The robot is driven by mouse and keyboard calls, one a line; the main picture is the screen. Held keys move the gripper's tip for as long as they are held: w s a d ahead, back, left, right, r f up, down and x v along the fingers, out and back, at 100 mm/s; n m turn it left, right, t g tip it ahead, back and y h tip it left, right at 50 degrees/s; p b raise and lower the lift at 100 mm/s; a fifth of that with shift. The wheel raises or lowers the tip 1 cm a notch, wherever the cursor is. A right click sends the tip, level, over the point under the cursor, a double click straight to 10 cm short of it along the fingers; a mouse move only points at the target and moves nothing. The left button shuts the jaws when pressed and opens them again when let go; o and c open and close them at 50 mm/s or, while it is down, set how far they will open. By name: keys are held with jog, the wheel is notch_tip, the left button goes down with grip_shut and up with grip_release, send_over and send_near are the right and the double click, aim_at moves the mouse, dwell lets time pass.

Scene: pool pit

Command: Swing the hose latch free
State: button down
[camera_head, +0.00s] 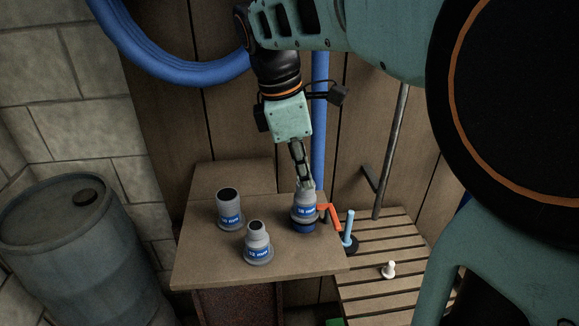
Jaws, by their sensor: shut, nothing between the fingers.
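My gripper (306,186) is shut and points down at the top of the right-hand grey hose fitting (304,211). Its fingertips overlap the fitting's upper rim in the picture; I cannot tell whether they touch it. The fitting stands upright on the table, with a blue label and a blue collar at its base. An orange-red lever (332,214), which looks like the latch, sticks out on the fitting's right side and bends down. Its right end is close to a light blue upright pin (348,226) with a dark base.
Two more grey fittings, one left (229,208) and one in front (258,243), stand on the brown table (210,268). A slatted bench (385,260) on the right holds a small white knobbed piece (388,269). A barrel (75,255) stands left. A blue hose (185,70) hangs behind.

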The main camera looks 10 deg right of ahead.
jog(key=shift+s+a+f+n, duration=0.15)
jog(key=shift+s+a+n, duration=0.15)
jog(key=shift+s+a, duration=0.7)
jog(key=shift+w+f, duration=0.1)
jog(key=shift+w, duration=0.05)
jog(key=b+x, duration=0.1)
jog(key=x, duration=0.9)
jog(key=shift+d+f, duration=0.1)
jog(key=shift+d, duration=0.1)
jog(key=d, duration=0.2)
jog(key=shift+d+r, duration=0.2)
jog(key=shift+d, duration=0.65)
